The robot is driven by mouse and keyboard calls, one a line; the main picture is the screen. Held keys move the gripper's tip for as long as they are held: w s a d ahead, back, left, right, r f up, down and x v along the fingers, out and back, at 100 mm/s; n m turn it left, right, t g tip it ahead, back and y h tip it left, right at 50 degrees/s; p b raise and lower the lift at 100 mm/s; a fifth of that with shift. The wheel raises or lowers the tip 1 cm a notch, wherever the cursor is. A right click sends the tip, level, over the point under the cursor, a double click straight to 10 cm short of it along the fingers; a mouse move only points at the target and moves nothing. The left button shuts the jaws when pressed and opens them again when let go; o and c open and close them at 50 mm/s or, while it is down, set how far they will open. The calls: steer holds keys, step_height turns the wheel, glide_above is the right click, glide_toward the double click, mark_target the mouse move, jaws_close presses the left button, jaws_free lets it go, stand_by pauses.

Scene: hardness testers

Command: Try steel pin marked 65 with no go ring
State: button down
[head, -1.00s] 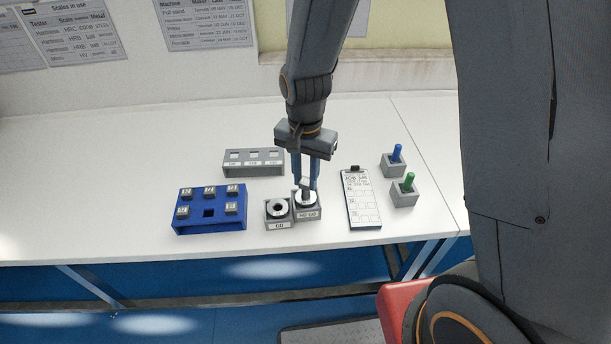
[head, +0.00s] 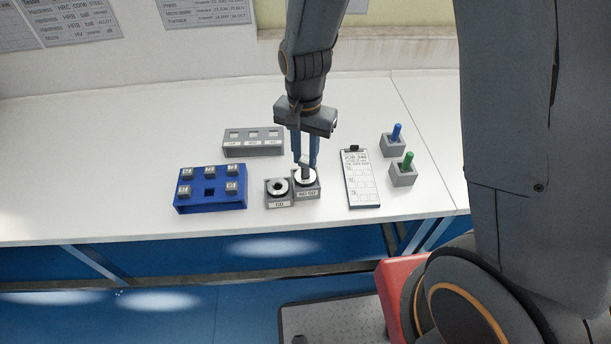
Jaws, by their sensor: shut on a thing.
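My gripper (head: 305,163) points down over the no go ring (head: 311,178) and is shut on a steel pin (head: 305,172). The pin stands upright at the ring's hole; I cannot tell how deep it sits or read its mark. The no go ring is a pale ring on a grey block labelled NO GO. The go ring (head: 278,186) sits on a matching grey block just left, its dark hole empty. A blue rack (head: 210,206) at the left holds several marked pins, with one empty socket in its front middle.
A grey block with three square openings (head: 253,150) stands behind the rings. A clipboard with a sheet (head: 361,180) lies to the right. Beyond it, grey holders carry a blue marker (head: 396,132) and a green marker (head: 407,161). The left of the white table is clear.

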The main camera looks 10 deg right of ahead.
steer(key=shift+r, duration=0.1)
stand_by(0.3)
steer(key=shift+r+p, duration=1.8)
steer(key=shift+r, duration=0.2)
